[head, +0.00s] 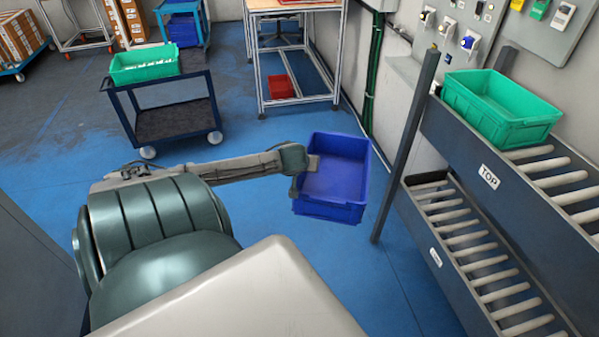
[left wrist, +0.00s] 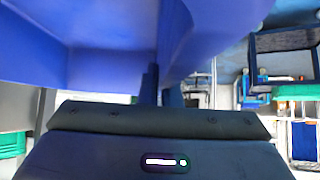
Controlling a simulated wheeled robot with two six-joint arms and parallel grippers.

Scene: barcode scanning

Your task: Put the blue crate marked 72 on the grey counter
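A blue crate (head: 335,180) is right of centre in the head view, in front of the rack. It looks empty and is held off the floor. My left gripper (head: 312,163) meets the crate's left wall and is shut on it. In the left wrist view the blue crate (left wrist: 110,70) fills the upper left, with the dark fingers (left wrist: 162,88) at its wall. No number 72 can be read on the crate from here. I cannot make out a grey counter for certain. My right gripper is not in view.
A roller rack (head: 485,178) marked TOP stands at right, with a green crate (head: 500,110) on its upper level. Its lower rollers (head: 470,250) look bare. A dark cart (head: 170,122) carries another green crate (head: 145,66). The blue floor (head: 400,285) is open around the held crate.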

